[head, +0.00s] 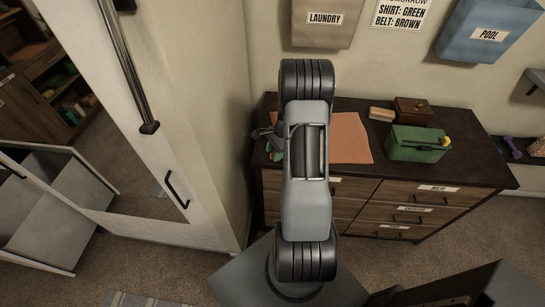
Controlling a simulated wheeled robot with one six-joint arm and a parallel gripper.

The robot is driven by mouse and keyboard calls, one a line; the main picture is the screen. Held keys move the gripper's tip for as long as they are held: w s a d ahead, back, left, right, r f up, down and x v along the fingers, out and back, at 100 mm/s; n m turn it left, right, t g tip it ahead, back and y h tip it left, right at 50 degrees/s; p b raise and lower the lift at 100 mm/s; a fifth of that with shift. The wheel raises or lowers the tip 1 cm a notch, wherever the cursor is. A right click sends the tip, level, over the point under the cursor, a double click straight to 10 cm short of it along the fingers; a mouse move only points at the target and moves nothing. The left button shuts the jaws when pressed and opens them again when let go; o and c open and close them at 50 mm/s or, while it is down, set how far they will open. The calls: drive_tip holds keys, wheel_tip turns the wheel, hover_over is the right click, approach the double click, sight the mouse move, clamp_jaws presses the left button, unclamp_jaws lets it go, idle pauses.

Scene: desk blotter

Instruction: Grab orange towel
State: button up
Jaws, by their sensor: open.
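A flat orange cloth-like sheet (351,139) lies on the dark top of the dresser, left of the green box. It is the only large orange thing in view and fits the orange towel, but I cannot tell its material. My upright arm hides its left part. My gripper (269,142) shows only in part, as dark grey pieces at the left of my arm, over the dresser's left end. It is open. Small coloured bits show beside it, too small to make out. Whether it touches the sheet is hidden.
The dresser (459,165) also bears a green box (417,144), a brown wooden box (413,110) and a tan block (381,114). Wall bins labelled laundry (325,20) and pool (484,32) hang above. A white mirrored door (110,75) stands at left.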

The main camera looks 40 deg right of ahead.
drive_tip(key=shift+s+a+f, duration=0.1)
drive_tip(key=shift+s+f, duration=0.05)
drive_tip(key=c, duration=0.6)
drive_tip(key=shift+c, duration=0.8)
drive_tip(key=shift+r, duration=0.2)
clamp_jaws()
wheel_tip(320, 180, up, 12)
drive_tip(key=p, duration=0.9)
wheel_tip(320, 180, up, 36)
drive_tip(key=p, duration=0.3)
drive_tip(key=shift+f, duration=0.15)
